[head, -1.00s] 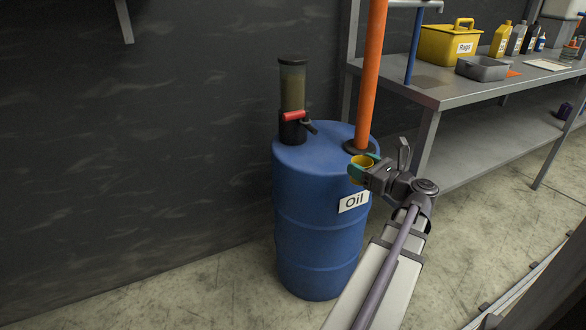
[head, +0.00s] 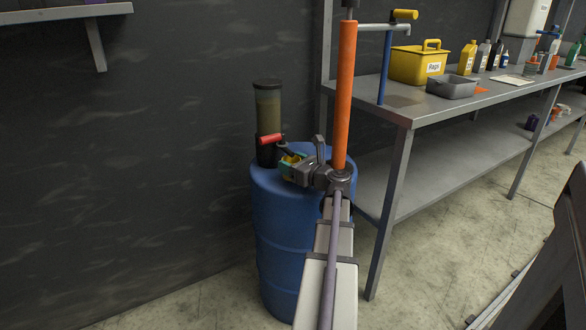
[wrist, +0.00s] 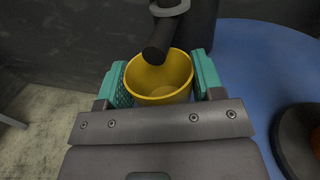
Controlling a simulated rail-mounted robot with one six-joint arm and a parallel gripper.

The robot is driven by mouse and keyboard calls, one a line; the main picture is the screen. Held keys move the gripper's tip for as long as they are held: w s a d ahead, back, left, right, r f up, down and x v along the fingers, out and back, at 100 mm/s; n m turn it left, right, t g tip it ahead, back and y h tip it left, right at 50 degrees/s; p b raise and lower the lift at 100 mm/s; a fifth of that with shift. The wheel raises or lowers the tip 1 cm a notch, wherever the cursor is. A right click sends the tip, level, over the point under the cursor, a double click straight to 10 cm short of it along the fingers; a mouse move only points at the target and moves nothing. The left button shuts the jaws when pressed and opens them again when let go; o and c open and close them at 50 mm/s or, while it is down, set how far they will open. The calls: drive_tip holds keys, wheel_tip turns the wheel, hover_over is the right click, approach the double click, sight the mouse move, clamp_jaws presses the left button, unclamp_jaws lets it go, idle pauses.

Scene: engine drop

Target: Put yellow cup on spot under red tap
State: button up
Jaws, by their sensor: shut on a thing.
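The yellow cup (wrist: 160,96) is upright between the two teal pads of my gripper (wrist: 163,84), which is shut on it. In the head view my gripper (head: 292,165) is over the top of the blue barrel (head: 285,225), and the cup is mostly hidden by it. The red tap handle (head: 270,139) is on the dark dispenser (head: 267,110) standing on the barrel. In the wrist view the dark spout (wrist: 160,42) reaches over the far part of the cup's mouth. The spot under the tap is hidden, and I cannot tell whether the cup touches the barrel top.
An orange pump column (head: 345,95) rises from the barrel beside my arm. A metal workbench (head: 440,108) on the right holds a yellow Rags box (head: 420,65), a grey tray (head: 451,87) and several bottles. A dark wall is behind the barrel.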

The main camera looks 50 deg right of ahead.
drive_tip(key=shift+s+f+b, duration=0.2)
drive_tip(key=shift+f+b, duration=0.15)
drive_tip(key=shift+f, duration=0.6)
drive_tip(key=o, duration=0.9)
drive_tip(key=shift+r, duration=0.1)
drive_tip(key=shift+o, duration=0.2)
drive_tip(key=shift+r+p, duration=0.3)
drive_tip(key=shift+p, duration=0.1)
drive_tip(key=s+a, duration=0.1)
drive_tip(key=s, duration=1.1)
drive_tip(key=shift+a+f, duration=0.15)
drive_tip(key=shift+a, duration=0.15)
